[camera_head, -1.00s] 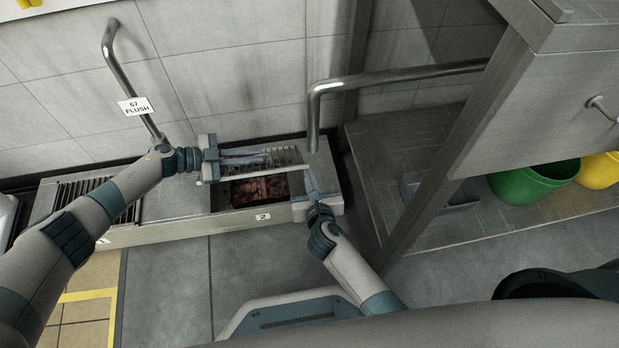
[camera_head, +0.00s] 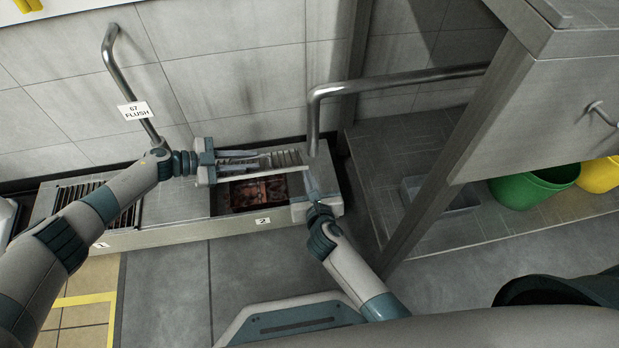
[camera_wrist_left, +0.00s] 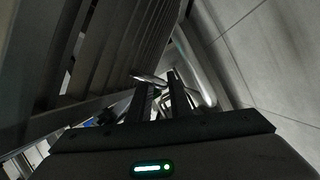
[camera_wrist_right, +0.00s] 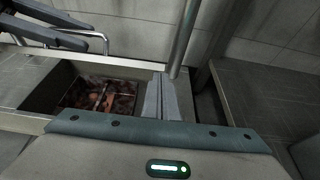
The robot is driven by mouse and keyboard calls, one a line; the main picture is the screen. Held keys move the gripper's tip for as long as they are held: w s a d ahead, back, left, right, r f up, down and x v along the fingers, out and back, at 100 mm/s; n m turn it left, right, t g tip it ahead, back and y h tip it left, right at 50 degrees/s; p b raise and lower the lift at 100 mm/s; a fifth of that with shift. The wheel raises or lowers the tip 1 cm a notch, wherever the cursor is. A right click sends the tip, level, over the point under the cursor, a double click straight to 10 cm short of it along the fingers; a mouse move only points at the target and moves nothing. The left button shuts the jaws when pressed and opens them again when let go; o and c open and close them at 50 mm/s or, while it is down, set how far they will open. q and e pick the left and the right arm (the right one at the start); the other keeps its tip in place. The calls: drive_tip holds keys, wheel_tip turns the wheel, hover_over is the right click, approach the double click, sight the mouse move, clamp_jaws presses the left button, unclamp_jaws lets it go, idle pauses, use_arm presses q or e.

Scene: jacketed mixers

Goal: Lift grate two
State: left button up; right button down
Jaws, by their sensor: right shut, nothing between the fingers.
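The pit marked 2 (camera_head: 262,221) is uncovered in the head view, with reddish-brown debris (camera_head: 258,192) inside. Grate two (camera_head: 286,158) is raised and tilted along the pit's back side; its pale edge runs above the opening. Its slats fill the upper left of the left wrist view (camera_wrist_left: 125,45).
Grate one (camera_head: 82,193) lies in the channel at left. A metal pipe (camera_head: 314,120) comes down close behind my right gripper. Another pipe (camera_head: 122,75) carries a flush tag (camera_head: 136,108). A table leg (camera_head: 440,170), a grey tray (camera_head: 440,195) and a green bucket (camera_head: 535,185) stand right.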

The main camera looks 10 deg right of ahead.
use_arm(q)
drive_tip(key=v, duration=1)
drive_tip(key=shift+s+a+f, duration=0.1)
drive_tip(key=shift+a+f, duration=0.15)
drive_tip(key=shift+a+r, duration=0.35)
drive_tip(key=shift+a, duration=0.05)
use_arm(e)
drive_tip(key=shift+w+r, duration=0.1)
drive_tip(key=shift+r, duration=0.1)
use_arm(q)
drive_tip(key=shift+d, duration=0.15)
